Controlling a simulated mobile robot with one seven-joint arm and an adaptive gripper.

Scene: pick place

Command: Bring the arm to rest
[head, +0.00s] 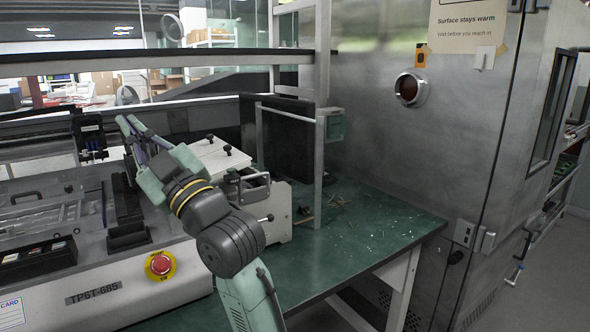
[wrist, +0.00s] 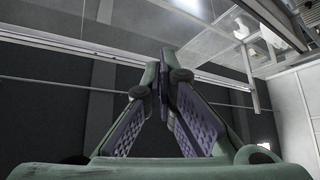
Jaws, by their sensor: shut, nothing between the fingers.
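My gripper (head: 130,124) is raised above the grey bench machine (head: 95,285) in the head view, with its fingers pointing up and to the left. In the wrist view, the fingers of my gripper (wrist: 165,65) come together at the tips with nothing between them. My arm rises from the bottom of the head view, in front of the green table. The wrist view looks up past the fingers at a dark wall, a bright rail and the ceiling.
A green table (head: 375,225) with scattered debris lies to the right of my arm. A tall metal cabinet (head: 420,140) stands at the right. A metal post (head: 320,170) and a dark panel (head: 290,155) stand behind my arm. A red stop button (head: 160,266) sits on the machine.

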